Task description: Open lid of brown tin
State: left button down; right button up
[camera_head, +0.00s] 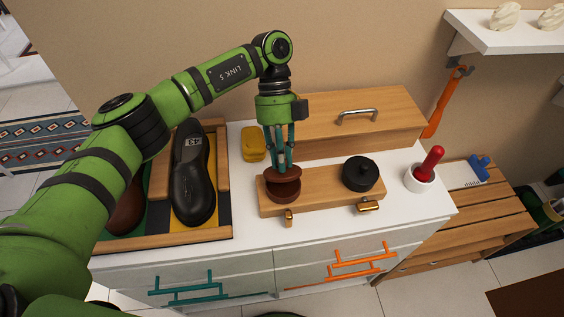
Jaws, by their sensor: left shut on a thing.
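The brown tin (283,196) stands on a wooden board on the white cabinet top, open at its top. Its brown lid (284,174) is raised a little above the tin's back side and looks slightly tilted. My left gripper (284,166) points down from above, with its fingers shut on the lid. Whether the lid's edge still touches the tin is hard to tell. A round black tin (360,173) with a knob sits on the right of the same wooden board (322,192). My right gripper is not in view.
A wooden box with a metal handle (357,115) stands behind the board. A tray of black and brown shoes (193,175) is at the left, a yellow sponge-like block (253,143) behind. A white cup with a red-handled tool (425,172) stands right.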

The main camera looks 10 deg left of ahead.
pick_arm(q)
jog(key=shift+w+r, duration=0.1)
jog(key=shift+w, duration=0.05)
dwell(0.4)
jog(key=c, duration=1.2)
grip_release()
jog(key=shift+o, duration=0.2)
jog(key=v, duration=0.7)
jog(key=shift+w, duration=0.2)
jog(key=shift+r, duration=0.15)
